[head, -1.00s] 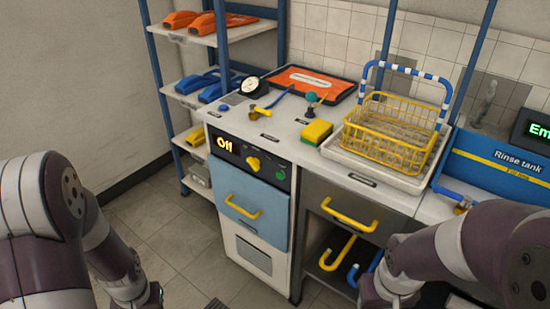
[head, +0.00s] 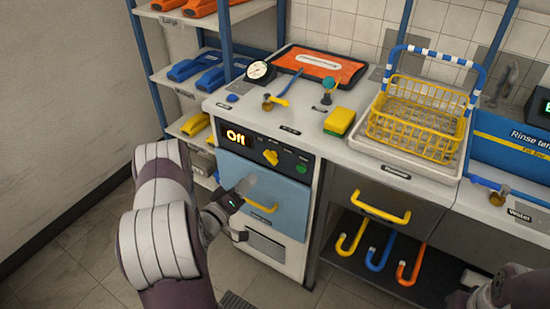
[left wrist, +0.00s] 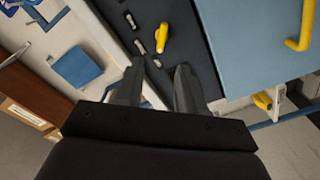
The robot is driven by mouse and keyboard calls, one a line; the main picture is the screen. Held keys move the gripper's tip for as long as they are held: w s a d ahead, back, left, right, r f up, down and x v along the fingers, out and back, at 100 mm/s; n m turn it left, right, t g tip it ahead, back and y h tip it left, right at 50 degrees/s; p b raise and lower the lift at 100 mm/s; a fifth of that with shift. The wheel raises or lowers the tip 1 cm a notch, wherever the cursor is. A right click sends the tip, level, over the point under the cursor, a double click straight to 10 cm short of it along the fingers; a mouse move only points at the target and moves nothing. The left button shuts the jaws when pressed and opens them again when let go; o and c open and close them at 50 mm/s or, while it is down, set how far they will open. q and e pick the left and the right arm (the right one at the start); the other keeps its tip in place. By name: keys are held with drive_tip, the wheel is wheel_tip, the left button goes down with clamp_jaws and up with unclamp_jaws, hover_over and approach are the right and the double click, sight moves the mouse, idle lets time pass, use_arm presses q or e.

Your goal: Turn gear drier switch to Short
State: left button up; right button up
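A green button (head: 301,168) is further right. The switch also shows in the left wrist view (left wrist: 163,38), beyond the fingertips. My left gripper (head: 243,187) is in front of the blue drier front, below the switch and apart from it. In the left wrist view its two fingers (left wrist: 160,68) stand apart with nothing between them.
The blue front (head: 285,199) has a yellow handle (head: 262,206) just below my left gripper. A gauge (head: 259,72), a sponge (head: 339,121) and a yellow basket (head: 415,118) stand on the counter. Shelves with blue items (head: 222,79) are at left.

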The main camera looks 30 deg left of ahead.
sight(268, 159)
use_arm(q)
drive_tip(key=w, duration=0.7)
drive_tip(key=w+b, duration=0.1)
drive_tip(key=w, duration=0.3)
drive_tip(key=shift+w+d+f, duration=0.1)
drive_tip(key=shift+w+d, duration=0.15)
drive_tip(key=shift+d, duration=0.1)
clamp_jaws()
